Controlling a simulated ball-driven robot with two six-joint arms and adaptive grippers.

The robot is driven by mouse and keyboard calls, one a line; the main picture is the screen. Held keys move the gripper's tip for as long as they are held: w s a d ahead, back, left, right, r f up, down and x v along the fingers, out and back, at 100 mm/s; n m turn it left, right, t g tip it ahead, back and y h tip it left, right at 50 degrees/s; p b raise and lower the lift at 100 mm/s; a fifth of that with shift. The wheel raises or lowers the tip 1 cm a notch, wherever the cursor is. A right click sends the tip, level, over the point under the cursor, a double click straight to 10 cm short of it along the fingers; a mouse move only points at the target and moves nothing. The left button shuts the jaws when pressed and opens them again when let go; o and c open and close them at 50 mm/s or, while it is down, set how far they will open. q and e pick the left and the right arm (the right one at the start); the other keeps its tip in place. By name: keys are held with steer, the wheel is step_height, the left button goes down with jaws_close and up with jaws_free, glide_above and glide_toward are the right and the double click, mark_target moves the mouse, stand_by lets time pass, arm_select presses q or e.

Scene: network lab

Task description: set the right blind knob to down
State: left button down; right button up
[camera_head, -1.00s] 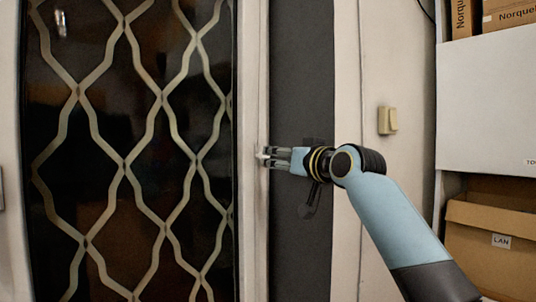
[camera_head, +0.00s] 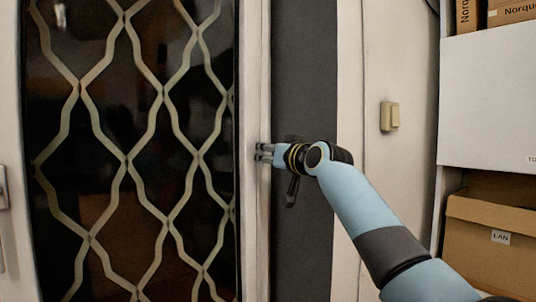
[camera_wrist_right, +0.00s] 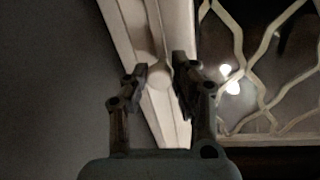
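My right gripper (camera_head: 262,152) is at the pale frame strip along the right side of the dark latticed glass. Its two fingers point left at the strip. In the right wrist view the fingers (camera_wrist_right: 160,72) stand apart, with a pale rounded knob-like thing (camera_wrist_right: 159,76) showing between them on the white frame. I take this to be the right blind knob, but its setting is not readable. I cannot tell whether the fingers touch it. In the head view the gripper hides it. My left gripper is not in view.
The latticed glass (camera_head: 120,130) fills the left half. A dark handle (camera_head: 292,190) hangs just below my right wrist on the dark panel (camera_head: 304,70). A beige switch (camera_head: 389,116) is on the wall at right. Shelves with cardboard boxes (camera_head: 490,225) stand at the far right.

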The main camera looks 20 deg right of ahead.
mark_target(260, 301)
jaws_close()
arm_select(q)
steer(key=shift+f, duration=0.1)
arm_select(e)
steer(key=shift+f, duration=0.15)
